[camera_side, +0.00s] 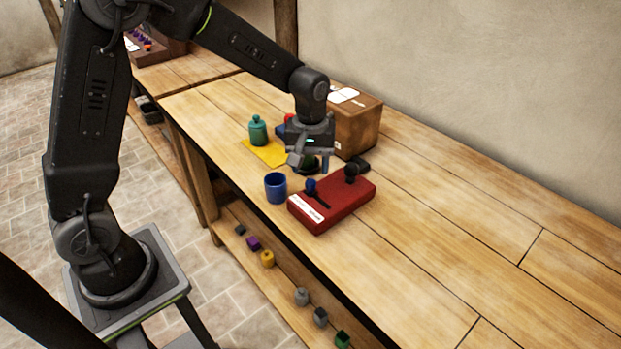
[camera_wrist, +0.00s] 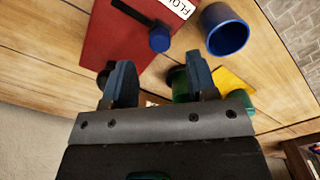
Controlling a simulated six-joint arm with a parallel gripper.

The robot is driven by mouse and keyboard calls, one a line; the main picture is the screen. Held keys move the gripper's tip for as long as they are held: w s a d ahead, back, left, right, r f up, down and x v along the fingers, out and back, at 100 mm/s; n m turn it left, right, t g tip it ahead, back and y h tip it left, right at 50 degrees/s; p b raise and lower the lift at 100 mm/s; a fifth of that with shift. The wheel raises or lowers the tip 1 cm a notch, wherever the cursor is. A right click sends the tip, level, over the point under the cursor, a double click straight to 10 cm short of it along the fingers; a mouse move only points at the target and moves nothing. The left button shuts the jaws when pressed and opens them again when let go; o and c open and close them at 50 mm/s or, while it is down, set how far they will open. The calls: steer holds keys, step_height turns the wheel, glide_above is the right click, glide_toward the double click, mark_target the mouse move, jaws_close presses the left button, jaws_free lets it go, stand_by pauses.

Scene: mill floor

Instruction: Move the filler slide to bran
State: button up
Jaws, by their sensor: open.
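The filler is a red box (camera_side: 332,205) on the bench, with a white label (camera_side: 305,208) along its front left edge. A blue slide knob (camera_side: 310,186) stands at the cup-side end of a dark slot. In the wrist view the blue knob (camera_wrist: 160,40) is clear of my fingers, and the label (camera_wrist: 178,8) reads "FLO" before the frame cuts it off. The word bran cannot be read. My gripper (camera_side: 308,163) is open and empty above the bench, behind the red box; its two fingers also show in the wrist view (camera_wrist: 161,82), apart from the knob.
A blue cup (camera_side: 275,187) stands close left of the box. A black knob (camera_side: 351,172) rises at the box's back. A teal jar (camera_side: 258,130), yellow sheet (camera_side: 264,153) and brown box (camera_side: 357,124) are farther back. The bench on the right is clear.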

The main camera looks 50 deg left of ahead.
mark_target(311, 181)
steer(key=shift+f, duration=2.35)
jaws_close()
